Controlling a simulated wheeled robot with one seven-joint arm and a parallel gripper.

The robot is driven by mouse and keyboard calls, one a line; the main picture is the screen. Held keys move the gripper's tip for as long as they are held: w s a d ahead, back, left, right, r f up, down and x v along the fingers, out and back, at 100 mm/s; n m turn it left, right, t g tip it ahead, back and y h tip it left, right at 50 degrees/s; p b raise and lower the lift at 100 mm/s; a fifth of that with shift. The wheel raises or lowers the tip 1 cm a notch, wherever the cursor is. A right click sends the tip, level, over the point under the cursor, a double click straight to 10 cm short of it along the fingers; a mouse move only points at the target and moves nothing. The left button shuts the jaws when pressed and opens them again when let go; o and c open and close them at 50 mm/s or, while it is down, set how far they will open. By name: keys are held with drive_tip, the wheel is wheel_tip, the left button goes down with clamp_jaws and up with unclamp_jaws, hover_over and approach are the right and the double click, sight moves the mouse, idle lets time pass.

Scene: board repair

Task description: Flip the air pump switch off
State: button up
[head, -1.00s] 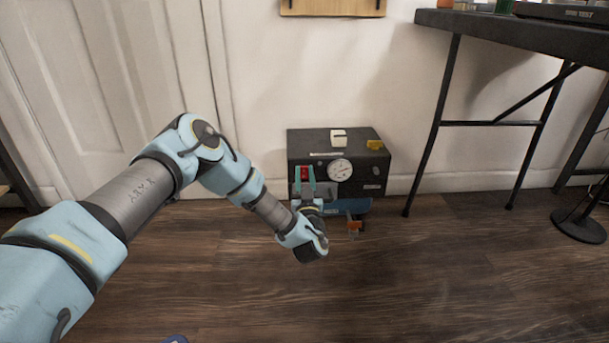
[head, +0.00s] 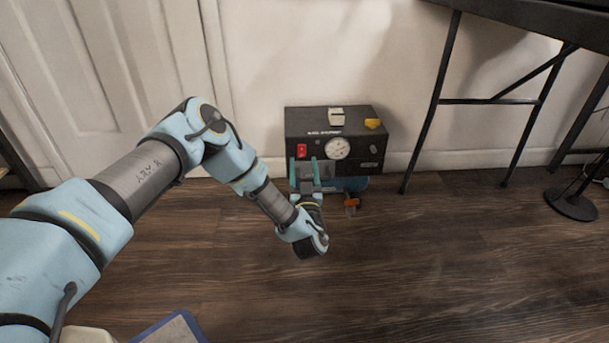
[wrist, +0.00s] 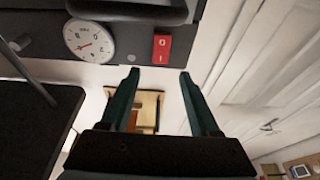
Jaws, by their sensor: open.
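The air pump (head: 365,150) is a dark box on the floor against the wall. Its red rocker switch (head: 302,151) is on the left of the front face, beside a round white gauge (head: 338,148). The wrist view shows the switch (wrist: 162,49) with white marks, and the gauge (wrist: 90,41). My gripper (head: 304,163) is open and empty in front of the pump, its teal fingertips just below the switch in the head view. In the wrist view the fingers (wrist: 159,76) point towards the switch, with a visible gap. I cannot tell the switch's position.
A white item (head: 336,116) and a yellow item (head: 373,124) are on top of the pump. A blue tank (head: 350,184) and an orange part (head: 352,201) are below it. A dark table (head: 540,20) with thin legs stands right. The wooden floor in front is clear.

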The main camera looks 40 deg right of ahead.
drive_tip(key=p+v, duration=0.5)
drive_tip(key=v, duration=0.1)
drive_tip(key=shift+p, duration=0.35)
idle(0.4)
